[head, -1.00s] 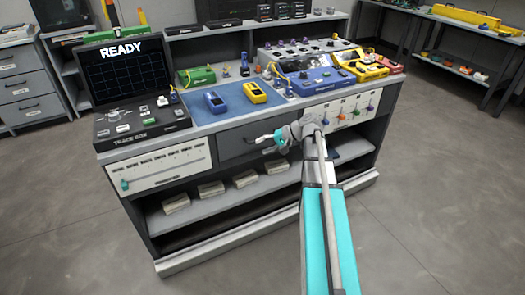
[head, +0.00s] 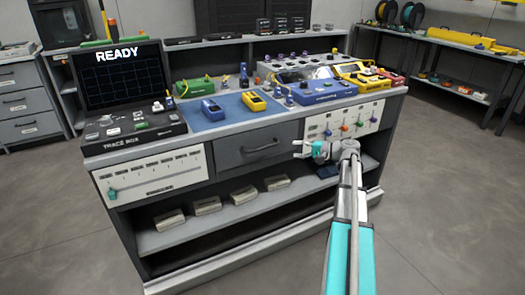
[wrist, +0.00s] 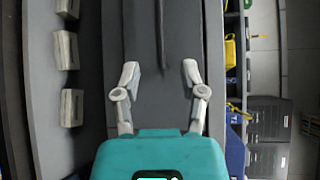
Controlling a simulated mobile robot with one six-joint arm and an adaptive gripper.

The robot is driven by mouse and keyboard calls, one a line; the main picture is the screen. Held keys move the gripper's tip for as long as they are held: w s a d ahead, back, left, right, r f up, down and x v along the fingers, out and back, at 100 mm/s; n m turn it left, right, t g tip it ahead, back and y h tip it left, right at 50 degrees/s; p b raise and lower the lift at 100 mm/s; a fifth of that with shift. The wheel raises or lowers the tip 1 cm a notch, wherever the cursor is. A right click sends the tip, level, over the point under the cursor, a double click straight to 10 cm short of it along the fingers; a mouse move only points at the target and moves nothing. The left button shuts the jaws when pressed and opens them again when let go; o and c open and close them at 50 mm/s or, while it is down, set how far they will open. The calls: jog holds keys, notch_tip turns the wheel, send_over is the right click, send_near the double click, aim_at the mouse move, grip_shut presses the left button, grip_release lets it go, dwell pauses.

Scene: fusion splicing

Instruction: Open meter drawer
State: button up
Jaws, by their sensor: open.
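The meter drawer (head: 256,148) is a dark grey front in the middle of the bench, between two white panels, and it is shut. Its dark bar handle (head: 261,146) runs across the front. My gripper (head: 300,149) is just right of the handle in the head view, apart from it. In the wrist view, my gripper (wrist: 160,72) is open and empty, its two pale fingers spread. The handle (wrist: 162,34) lies beyond the fingertips, lined up between them, with the drawer front (wrist: 182,90) behind.
The white slider panel (head: 154,174) is left of the drawer and the coloured knob panel (head: 345,121) right. Several pale boxes (head: 206,206) lie on the shelf below. A blue meter (head: 211,110) and a yellow meter (head: 254,102) stand on the blue mat above. Floor in front is clear.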

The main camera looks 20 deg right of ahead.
aim_at(265, 148)
jog(key=b+x, duration=0.2)
jog(key=x, duration=1.1)
jog(key=shift+w+a+f, duration=0.1)
jog(key=shift+w+a, duration=0.15)
jog(key=shift+w, duration=0.05)
grip_shut()
dwell(0.3)
